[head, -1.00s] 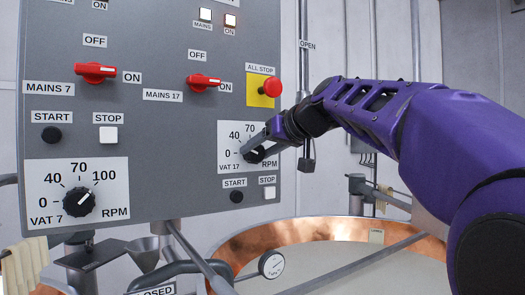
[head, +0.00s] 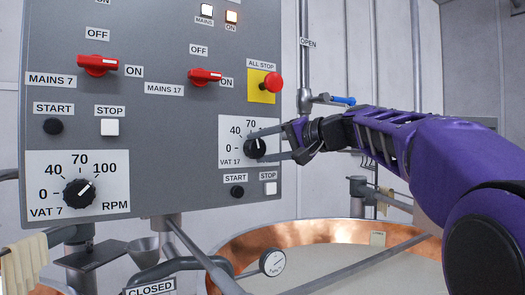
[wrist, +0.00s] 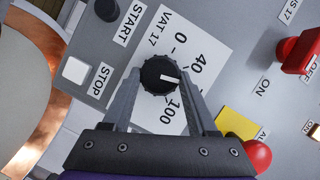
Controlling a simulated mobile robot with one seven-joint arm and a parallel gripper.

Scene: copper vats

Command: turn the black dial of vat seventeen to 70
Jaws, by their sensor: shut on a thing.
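The black dial of vat seventeen (head: 255,148) sits on a white scale plate marked VAT 17 (head: 228,154), low on the right of the grey panel. My gripper (head: 262,145) reaches in from the right and is shut on the dial, one finger on each side. In the wrist view, the dial (wrist: 160,75) lies between the tips of my gripper (wrist: 160,82). Its white pointer lies between the 40 and 100 marks. The 70 label is hidden there behind a finger. In the head view, the pointer slants upward, roughly toward 70.
The red ALL STOP button (head: 271,82) is above the dial; START (head: 237,191) and STOP (head: 270,188) buttons are below. The similar VAT 7 dial (head: 79,194) is at left. Red mains switches (head: 204,76) are above. A copper vat rim (head: 330,232) lies below.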

